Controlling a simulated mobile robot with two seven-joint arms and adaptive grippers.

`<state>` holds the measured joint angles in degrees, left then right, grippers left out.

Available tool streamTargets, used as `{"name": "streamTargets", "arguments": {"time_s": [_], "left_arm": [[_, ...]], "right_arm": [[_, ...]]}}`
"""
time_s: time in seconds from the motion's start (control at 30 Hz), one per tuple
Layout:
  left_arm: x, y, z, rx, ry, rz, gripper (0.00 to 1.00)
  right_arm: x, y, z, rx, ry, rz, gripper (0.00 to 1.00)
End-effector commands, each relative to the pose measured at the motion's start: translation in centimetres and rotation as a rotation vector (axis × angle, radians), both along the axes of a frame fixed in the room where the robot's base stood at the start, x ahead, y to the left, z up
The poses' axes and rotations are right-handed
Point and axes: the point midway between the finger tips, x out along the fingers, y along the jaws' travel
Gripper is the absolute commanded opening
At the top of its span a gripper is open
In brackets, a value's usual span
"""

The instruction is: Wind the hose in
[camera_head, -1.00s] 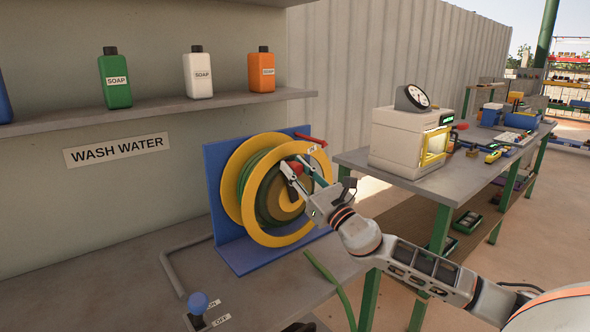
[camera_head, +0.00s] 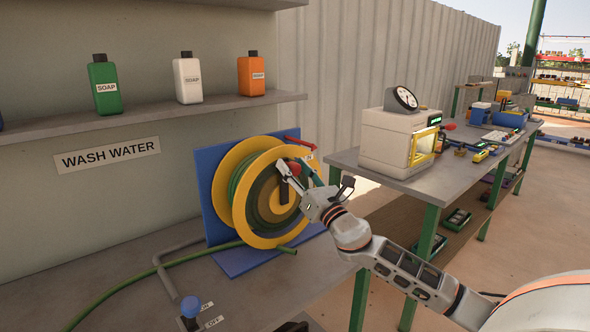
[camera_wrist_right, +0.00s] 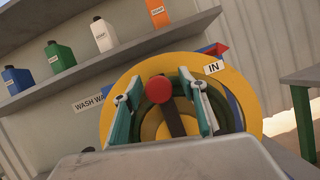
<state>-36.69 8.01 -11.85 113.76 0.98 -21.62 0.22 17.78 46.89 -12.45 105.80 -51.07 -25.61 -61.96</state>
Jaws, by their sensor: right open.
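The hose reel (camera_head: 227,196) has yellow flanges and stands on a blue bracket (camera_head: 209,161). Green hose (camera_head: 150,270) shows between the flanges and runs from the reel's foot leftward over the bench. A short green end sticks out at the reel's lower right. The dark crank arm (camera_wrist_right: 174,121) carries a red knob (camera_wrist_right: 158,89). My right gripper (camera_head: 295,167) is open at the knob, with one finger on each side of it in the wrist view; contact cannot be told. An "IN" label (camera_wrist_right: 213,68) sits beside a red arrow (camera_head: 299,141). My left gripper is out of view.
A blue-knobbed lever (camera_head: 190,307) with ON and OFF labels stands at the front of the bench. A grey pipe (camera_head: 163,267) runs behind it. Soap bottles line the shelf (camera_head: 160,109) above. A separate table (camera_head: 400,182) with a gauge-topped machine stands at right.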

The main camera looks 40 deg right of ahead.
Motion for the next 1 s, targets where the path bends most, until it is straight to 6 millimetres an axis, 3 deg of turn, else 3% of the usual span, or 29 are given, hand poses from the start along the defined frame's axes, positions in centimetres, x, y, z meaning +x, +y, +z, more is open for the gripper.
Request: {"name": "streamTargets", "arguments": {"time_s": [0.27,0.8,1.0], "left_arm": [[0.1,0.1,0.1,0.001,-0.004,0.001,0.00],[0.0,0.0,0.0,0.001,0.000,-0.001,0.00],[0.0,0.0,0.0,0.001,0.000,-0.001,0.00]], "right_arm": [[-1.5,0.1,-0.8,0.000,0.003,0.001,0.42],[-8.8,0.3,-3.6,0.000,0.003,0.000,0.42],[-10.6,0.4,-4.2,0.001,0.001,0.000,0.42]]}}
